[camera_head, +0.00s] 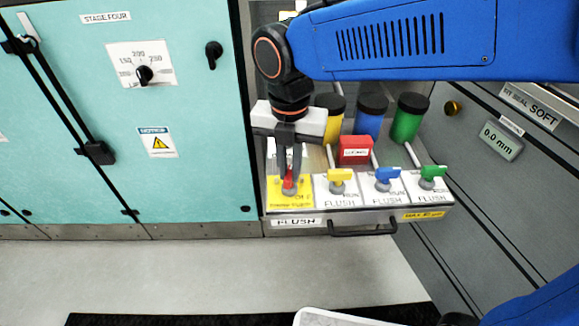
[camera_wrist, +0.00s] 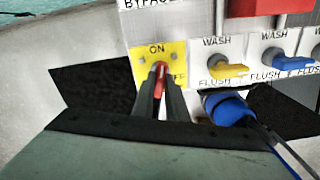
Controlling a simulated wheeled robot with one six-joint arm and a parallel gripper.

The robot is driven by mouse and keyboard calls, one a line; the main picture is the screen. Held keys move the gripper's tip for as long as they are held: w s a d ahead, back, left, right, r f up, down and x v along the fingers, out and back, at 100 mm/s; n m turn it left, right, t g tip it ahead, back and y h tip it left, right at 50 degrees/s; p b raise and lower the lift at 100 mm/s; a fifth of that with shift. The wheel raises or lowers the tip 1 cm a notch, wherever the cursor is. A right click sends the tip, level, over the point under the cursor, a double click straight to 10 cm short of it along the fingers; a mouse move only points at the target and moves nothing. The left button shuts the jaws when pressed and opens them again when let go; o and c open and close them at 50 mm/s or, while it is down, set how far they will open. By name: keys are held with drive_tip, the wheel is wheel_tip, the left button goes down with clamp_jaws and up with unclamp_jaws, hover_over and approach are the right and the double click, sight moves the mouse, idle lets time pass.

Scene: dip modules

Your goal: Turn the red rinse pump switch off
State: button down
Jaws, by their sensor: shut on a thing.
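The red rinse pump switch (camera_head: 288,183) sits on a yellow plate (camera_head: 275,200) at the left end of the flush drawer panel. My gripper (camera_head: 289,172) reaches down from above, its two dark fingers shut on the red handle. In the wrist view the red switch (camera_wrist: 161,70) shows as a narrow upright handle between the fingertips (camera_wrist: 160,88), in line with the ON mark above it. The plate (camera_wrist: 177,52) carries ON at the top and a partly hidden OFF at the right. The lower part of the handle is hidden by the fingers.
Yellow (camera_head: 341,175), blue (camera_head: 383,175) and green (camera_head: 431,173) valve handles stand in a row to the right. A red box (camera_head: 355,150) and several coloured black-topped cylinders are behind. A drawer handle (camera_head: 363,229) sticks out in front. A teal cabinet (camera_head: 190,190) stands at left.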

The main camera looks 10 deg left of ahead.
sight(289, 172)
drive_tip(key=m, duration=1.1)
drive_tip(key=shift+m, duration=1.8)
drive_tip(key=c, duration=1.8)
unclamp_jaws()
drive_tip(key=shift+o, duration=0.2)
drive_tip(key=shift+r, duration=0.1)
wheel_tip(289, 172, up, 17)
